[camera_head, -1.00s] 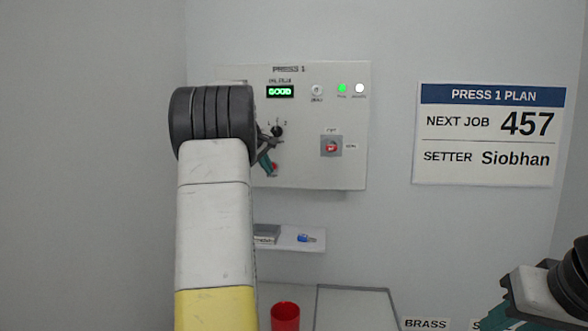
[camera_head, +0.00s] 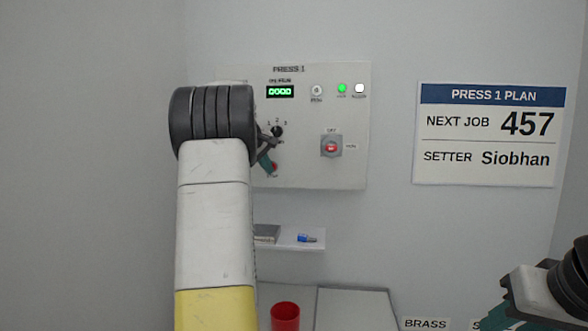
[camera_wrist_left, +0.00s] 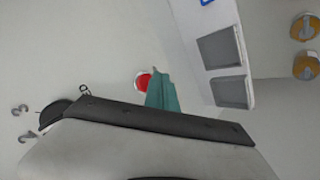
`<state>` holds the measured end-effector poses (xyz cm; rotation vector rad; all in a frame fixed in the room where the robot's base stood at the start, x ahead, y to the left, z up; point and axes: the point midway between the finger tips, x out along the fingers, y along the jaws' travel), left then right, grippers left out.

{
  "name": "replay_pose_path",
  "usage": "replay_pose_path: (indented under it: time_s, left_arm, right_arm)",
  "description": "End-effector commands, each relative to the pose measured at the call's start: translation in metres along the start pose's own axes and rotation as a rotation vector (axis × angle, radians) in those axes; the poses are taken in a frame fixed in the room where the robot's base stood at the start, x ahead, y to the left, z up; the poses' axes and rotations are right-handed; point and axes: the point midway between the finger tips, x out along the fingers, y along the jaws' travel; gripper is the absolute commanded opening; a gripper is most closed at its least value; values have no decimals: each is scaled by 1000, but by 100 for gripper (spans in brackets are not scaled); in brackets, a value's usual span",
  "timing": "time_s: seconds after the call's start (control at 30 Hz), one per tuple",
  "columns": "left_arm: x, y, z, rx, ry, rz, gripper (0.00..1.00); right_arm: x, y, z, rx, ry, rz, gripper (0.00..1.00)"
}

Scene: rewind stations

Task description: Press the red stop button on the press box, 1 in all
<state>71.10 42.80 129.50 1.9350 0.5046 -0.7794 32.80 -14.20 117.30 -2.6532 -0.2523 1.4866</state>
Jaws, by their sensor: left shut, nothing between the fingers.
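The press box (camera_head: 310,170) is a pale panel on the back wall, with a green-lit display (camera_head: 280,92), a black selector knob (camera_head: 277,131) and a red switch on a grey plate (camera_head: 331,146). The red stop button (camera_head: 274,167) sits low on the panel, partly hidden by my left gripper (camera_head: 268,168). The red button also shows in the left wrist view (camera_wrist_left: 143,81), right beside the teal fingers (camera_wrist_left: 162,94). The fingers are shut and empty; I cannot tell whether they touch the button.
A red cup (camera_head: 285,316) stands lower down. A plan sign (camera_head: 488,135) hangs at right. The wall between box and sign is clear.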

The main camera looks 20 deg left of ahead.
Motion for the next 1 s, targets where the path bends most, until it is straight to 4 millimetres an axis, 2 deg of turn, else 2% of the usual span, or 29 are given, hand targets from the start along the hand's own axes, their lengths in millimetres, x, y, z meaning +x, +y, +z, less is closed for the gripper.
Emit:
replay_pose_path:
  time_s: [1.0]
  left_arm:
    - [6,5,-5,0,0,0,0]
  right_arm:
    - [0,0,0,0,0,0,36]
